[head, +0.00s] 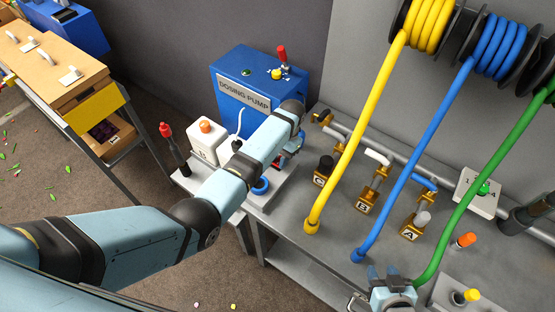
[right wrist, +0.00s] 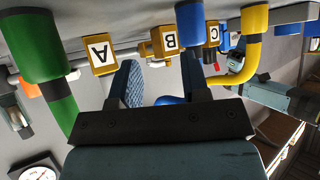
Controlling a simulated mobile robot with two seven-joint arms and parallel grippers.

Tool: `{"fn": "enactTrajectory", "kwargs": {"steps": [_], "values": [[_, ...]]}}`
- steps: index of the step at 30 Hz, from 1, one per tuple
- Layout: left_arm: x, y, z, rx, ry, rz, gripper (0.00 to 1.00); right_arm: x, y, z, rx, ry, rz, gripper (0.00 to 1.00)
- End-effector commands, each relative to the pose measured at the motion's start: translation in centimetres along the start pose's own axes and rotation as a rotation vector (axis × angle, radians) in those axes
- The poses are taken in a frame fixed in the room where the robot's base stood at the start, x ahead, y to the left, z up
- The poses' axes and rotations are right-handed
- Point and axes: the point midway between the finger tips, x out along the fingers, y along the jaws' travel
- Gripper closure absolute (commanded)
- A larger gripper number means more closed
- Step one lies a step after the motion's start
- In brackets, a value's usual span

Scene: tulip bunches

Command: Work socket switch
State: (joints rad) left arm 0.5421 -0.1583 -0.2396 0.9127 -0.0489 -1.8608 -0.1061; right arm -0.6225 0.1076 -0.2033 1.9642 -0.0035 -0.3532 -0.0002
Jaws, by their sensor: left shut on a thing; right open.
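My left gripper (head: 288,153) points down by the platform below the blue dosing pump (head: 243,84). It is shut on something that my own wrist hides. My right gripper (head: 388,273) is open at the front of the bench, between the lower ends of the blue and green hoses. In the right wrist view its fingers (right wrist: 163,88) are apart, with no held thing visible between them.
Yellow (head: 357,130), blue (head: 413,158) and green (head: 479,187) hoses hang from reels across the bench. Brass valves labelled B (head: 367,203) and A (head: 412,233) stand among them.

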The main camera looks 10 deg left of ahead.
Motion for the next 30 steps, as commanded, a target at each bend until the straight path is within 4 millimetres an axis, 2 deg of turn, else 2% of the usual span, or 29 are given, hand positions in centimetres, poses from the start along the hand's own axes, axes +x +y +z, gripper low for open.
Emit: {"fn": "enactTrajectory", "kwargs": {"steps": [10, 11, 12, 14, 23, 26, 30], "values": [[0.0, 0.0, -0.1, 0.0, -0.013, 0.0, 0.94, 0.1, 0.1, 0.3, 0.0, -0.005, 0.002, 0.57], [0.0, 0.0, -0.1, 0.0, -0.013, 0.0, 0.66, 0.1, 0.1, 0.3, 0.0, -0.005, 0.002, 0.57], [0.0, 0.0, -0.1, 0.0, -0.013, 0.0, 0.56, 0.1, 0.1, 0.3, 0.0, -0.005, 0.002, 0.57], [0.0, 0.0, 0.0, 0.0, -0.013, 0.0, 0.45, 0.1, 0.1, 0.3, 0.0, -0.005, 0.002, 0.57], [-0.2, 0.0, -0.1, 0.0, -0.012, 0.0, 0.45, 0.0, 0.1, 0.1, 0.0, -0.001, 0.002, 0.57], [-1.1, -0.2, -0.3, -0.001, -0.011, 0.0, 0.45, 0.0, 0.1, 0.0, 0.0, 0.0, 0.002, 0.57], [-3.9, -0.8, -0.7, -0.002, -0.009, 0.0, 0.45, 0.0, 0.1, -0.1, 0.0, 0.001, 0.002, 0.57]]}}
